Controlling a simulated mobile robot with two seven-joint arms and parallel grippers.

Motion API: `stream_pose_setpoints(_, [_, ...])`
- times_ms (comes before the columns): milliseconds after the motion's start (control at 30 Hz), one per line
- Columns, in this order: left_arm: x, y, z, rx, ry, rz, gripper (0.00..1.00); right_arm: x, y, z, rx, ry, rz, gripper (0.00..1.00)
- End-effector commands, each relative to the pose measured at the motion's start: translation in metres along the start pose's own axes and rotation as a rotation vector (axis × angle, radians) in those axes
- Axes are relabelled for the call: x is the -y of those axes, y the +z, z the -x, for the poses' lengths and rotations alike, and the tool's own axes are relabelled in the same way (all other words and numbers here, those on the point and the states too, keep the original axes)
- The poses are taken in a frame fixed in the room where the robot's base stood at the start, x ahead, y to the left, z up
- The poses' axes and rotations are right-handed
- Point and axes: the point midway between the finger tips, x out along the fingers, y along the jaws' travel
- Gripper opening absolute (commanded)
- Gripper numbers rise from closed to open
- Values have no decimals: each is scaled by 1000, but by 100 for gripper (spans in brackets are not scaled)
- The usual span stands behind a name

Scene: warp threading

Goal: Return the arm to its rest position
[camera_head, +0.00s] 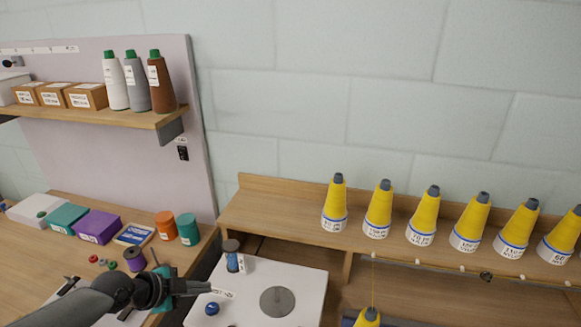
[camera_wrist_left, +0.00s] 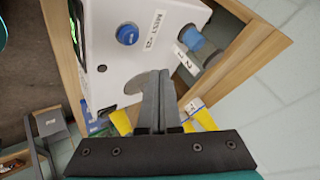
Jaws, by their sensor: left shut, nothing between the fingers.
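My left gripper (camera_head: 205,288) reaches in from the lower left of the head view, over the left part of a white machine (camera_head: 309,284). Its fingers are shut with nothing between them; the closed fingers also show in the left wrist view (camera_wrist_left: 155,85), in front of the machine's white top. A blue knob (camera_head: 211,308) and a small dark blue spool (camera_head: 232,256) on the machine are close to the gripper. A round grey disc (camera_head: 277,301) lies to its right. My right gripper is not in view.
A wooden rack (camera_head: 275,202) holds several yellow cones (camera_head: 378,209) at the right. Another yellow cone (camera_head: 368,318) with a thread stands at the lower edge. The left bench carries a purple box (camera_head: 98,226) and a purple spool (camera_head: 135,259). A shelf (camera_head: 140,117) hangs above.

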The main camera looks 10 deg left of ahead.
Motion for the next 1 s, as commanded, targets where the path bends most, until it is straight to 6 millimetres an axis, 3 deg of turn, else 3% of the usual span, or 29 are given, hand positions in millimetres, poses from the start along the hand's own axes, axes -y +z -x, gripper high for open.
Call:
stream_pose_setpoints(133, [-47,-29,-11,-24,88,47,0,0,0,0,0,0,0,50])
stream_pose_setpoints(233, [-102,-64,-14,-24,181,119,0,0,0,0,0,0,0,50])
stream_pose_setpoints(300, [-136,-86,-10,1,228,190,0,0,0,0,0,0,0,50])
stream_pose_setpoints(400, [-169,-107,3,70,250,315,0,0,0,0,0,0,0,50])
stream_pose_setpoints(633, [-198,-113,42,268,181,612,0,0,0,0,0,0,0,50])
stream_pose_setpoints(1000, [-214,-91,105,531,7,1008,0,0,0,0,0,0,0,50])
